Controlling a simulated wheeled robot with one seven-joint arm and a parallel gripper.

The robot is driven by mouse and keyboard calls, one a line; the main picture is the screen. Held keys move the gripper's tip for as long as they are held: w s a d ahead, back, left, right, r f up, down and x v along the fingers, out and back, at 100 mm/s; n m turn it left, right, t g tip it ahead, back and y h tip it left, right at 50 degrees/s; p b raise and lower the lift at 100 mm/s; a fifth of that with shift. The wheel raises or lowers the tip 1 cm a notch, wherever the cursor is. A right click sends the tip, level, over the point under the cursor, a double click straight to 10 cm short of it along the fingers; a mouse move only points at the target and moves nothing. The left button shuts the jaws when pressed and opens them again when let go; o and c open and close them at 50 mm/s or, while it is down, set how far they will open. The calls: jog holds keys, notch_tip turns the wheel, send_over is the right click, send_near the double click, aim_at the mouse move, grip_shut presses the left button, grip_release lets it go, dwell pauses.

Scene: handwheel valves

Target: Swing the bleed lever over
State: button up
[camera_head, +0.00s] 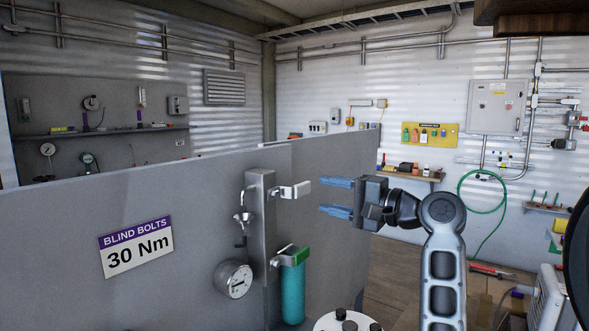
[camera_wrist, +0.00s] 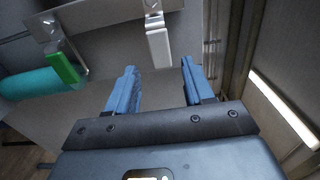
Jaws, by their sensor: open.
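A grey upright post (camera_head: 262,225) stands against a grey panel and carries two levers. The upper one is a pale lever (camera_head: 292,191) sticking out to the right. The lower one has a green handle (camera_head: 301,256) above a teal cylinder (camera_head: 292,293). No label shows which is the bleed lever. My gripper (camera_head: 322,195) is open and empty, its blue fingers pointing left, just right of the pale lever's end. In the wrist view the pale lever (camera_wrist: 158,42) lies ahead, in line with the gap between the fingers. The green handle (camera_wrist: 63,66) is off to the left.
A gauge (camera_head: 235,279) and a small metal fitting (camera_head: 242,217) sit on the post's left side. A "BLIND BOLTS 30 Nm" sign (camera_head: 137,247) is on the panel. A green hose (camera_head: 462,205) hangs on the back wall. Space right of the pale lever is free around my fingers.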

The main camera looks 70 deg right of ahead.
aim_at(305, 190)
jog(key=shift+x, duration=2.8)
jog(key=shift+d, duration=0.1)
jog(key=c, duration=0.8)
